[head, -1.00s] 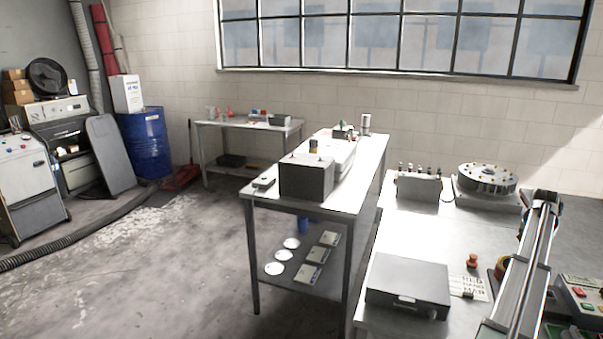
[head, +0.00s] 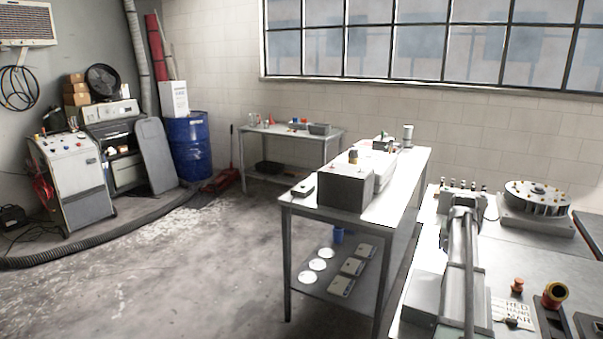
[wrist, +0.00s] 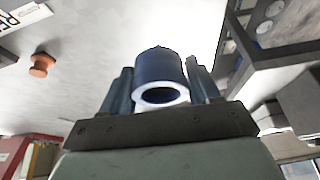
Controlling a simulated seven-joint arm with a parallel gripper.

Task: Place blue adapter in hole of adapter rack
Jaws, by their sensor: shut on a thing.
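My gripper (wrist: 160,72) is shut on the blue adapter (wrist: 158,68), a dark blue cylinder with a pale ring around its open end. The adapter sits between both fingers in the wrist view. In the head view my arm reaches over the right bench, and the adapter cannot be made out there. A low box with several dark pegs on top, likely the adapter rack (head: 489,205), stands at the back of this bench. My arm end hides part of it. Its holes are too small to tell.
A round carousel (head: 538,196) stands right of the rack. An orange knob (head: 517,286) and a red-and-yellow button (head: 554,294) are near the front right. A dark flat case (head: 425,295) lies left of my arm. The middle table (head: 300,212) carries a grey box (head: 346,188).

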